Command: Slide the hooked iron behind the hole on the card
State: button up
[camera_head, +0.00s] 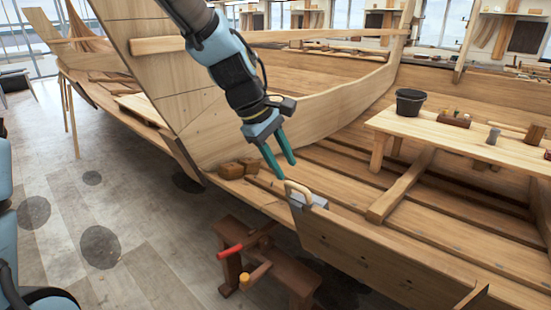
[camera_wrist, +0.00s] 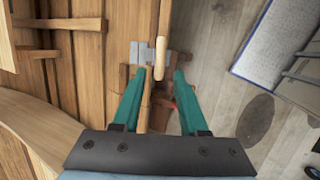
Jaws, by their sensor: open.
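A grey metal piece (camera_head: 314,200) with a pale wooden handle (camera_head: 296,189) sits at the top edge of the hull planking; it may be the hooked iron, though I make out no hook. In the wrist view the pale handle (camera_wrist: 160,56) stands between and just beyond my fingertips, with grey metal (camera_wrist: 139,54) on both sides of it. My gripper (camera_head: 281,167) is open and empty, just above and left of the handle; its green fingers also show in the wrist view (camera_wrist: 160,78). I cannot pick out a card or its hole with certainty.
A low brown stool (camera_head: 282,268) with a red-handled tool (camera_head: 231,251) stands below the planking. Brown blocks (camera_head: 232,170) lie on the hull left of my gripper. A bench (camera_head: 458,135) at right carries a black bucket (camera_head: 409,103). Floor at left is open.

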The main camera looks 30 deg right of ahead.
aim_at(295, 184)
jog(key=b+x, duration=0.2)
jog(key=x, duration=0.2)
jog(key=shift+f+b, duration=0.25)
jog(key=shift+b, duration=0.15)
jog(key=shift+b+x, duration=0.35)
jog(key=shift+x, duration=0.8)
jog(key=shift+d, duration=0.1)
jog(key=shift+c, duration=0.4)
grip_shut()
jog(key=shift+r, duration=0.1)
